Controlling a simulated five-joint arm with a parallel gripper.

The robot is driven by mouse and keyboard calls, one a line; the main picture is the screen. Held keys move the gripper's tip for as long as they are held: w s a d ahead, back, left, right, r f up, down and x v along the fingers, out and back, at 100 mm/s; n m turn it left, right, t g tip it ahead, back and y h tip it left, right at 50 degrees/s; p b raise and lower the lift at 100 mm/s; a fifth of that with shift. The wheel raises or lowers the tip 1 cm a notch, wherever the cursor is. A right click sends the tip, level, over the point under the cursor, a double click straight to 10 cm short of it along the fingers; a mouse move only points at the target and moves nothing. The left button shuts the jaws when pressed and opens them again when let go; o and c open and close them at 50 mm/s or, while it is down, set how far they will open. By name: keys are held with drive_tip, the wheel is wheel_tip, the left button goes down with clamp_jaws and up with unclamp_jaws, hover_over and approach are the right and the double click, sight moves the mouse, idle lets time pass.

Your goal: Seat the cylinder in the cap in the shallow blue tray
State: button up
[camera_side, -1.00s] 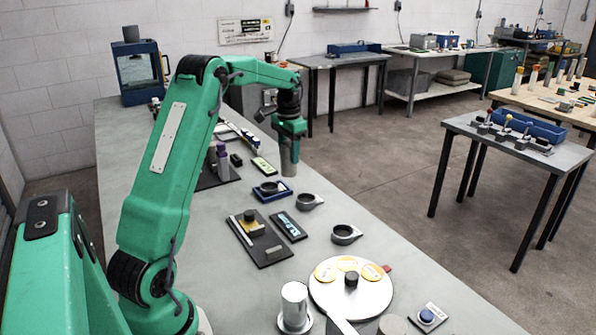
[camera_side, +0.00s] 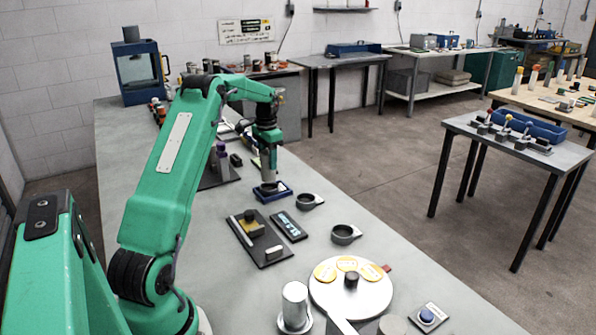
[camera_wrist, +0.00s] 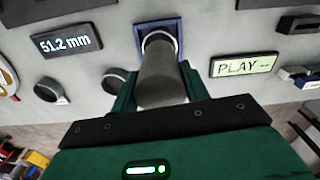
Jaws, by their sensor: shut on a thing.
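My gripper (camera_side: 268,152) is shut on a grey cylinder (camera_side: 269,175) and holds it upright over the shallow blue tray (camera_side: 286,192). The cylinder fills the middle of the wrist view (camera_wrist: 161,72), between the two green fingers. A ring-shaped grey cap lies in the blue tray (camera_wrist: 139,29), and its pale rim (camera_wrist: 175,38) curves around the cylinder's far end in the wrist view. The cylinder's lower end is at the cap's opening. The cylinder hides most of the cap, so I cannot tell how deep it sits.
Two dark round caps with side tabs, one nearer the tray (camera_side: 311,200) and one further (camera_side: 346,234), stand to the right. A display (camera_wrist: 66,41) reads 51.2 mm. A dark fixture plate (camera_side: 258,238) and a round turntable (camera_side: 375,300) with yellow discs lie toward the camera.

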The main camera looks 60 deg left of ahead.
sight(268, 168)
drive_tip(key=shift+f, duration=1.9)
drive_tip(key=shift+f, duration=0.1)
drive_tip(key=o, duration=1.3)
drive_tip(key=shift+f, duration=0.1)
wheel_tip(268, 168, up, 12)
drive_tip(key=shift+r, duration=0.15)
